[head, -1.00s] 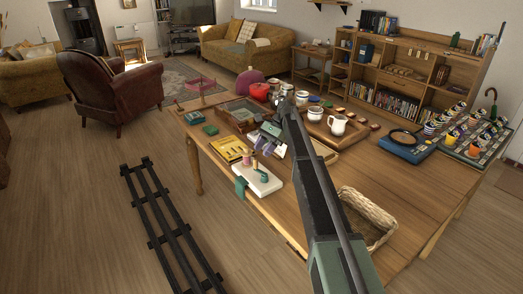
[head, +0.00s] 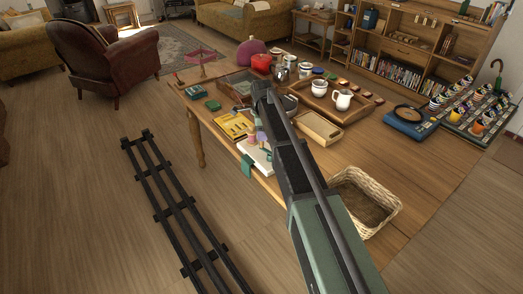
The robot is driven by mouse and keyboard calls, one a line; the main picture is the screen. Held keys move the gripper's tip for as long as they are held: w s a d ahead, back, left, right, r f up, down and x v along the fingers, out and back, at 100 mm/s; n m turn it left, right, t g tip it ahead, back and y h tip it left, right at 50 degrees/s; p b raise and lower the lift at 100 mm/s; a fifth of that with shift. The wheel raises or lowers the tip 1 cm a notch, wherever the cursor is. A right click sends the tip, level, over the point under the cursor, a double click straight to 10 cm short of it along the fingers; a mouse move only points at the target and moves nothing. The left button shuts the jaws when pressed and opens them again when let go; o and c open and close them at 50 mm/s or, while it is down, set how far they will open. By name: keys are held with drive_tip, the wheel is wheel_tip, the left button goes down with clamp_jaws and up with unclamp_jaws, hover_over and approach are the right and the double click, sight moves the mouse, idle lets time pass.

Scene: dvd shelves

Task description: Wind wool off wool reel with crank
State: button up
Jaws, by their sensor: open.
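The white board (head: 256,157) with the reel and crank lies at the table's near left edge. My arm covers the board's right side, so the crank and wool cannot be made out clearly.
A yellow tool set (head: 234,126) lies just behind the board. To the right are an empty wooden tray (head: 318,128), a wicker basket (head: 365,198) and a tray with white jugs (head: 343,99). My rail runs along the floor at left. The table's right front is bare.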

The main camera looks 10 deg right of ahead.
sight(262, 148)
wheel_tip(262, 148, down, 6)
drive_tip(key=b, duration=0.3)
drive_tip(key=shift+r, duration=0.4)
clamp_jaws()
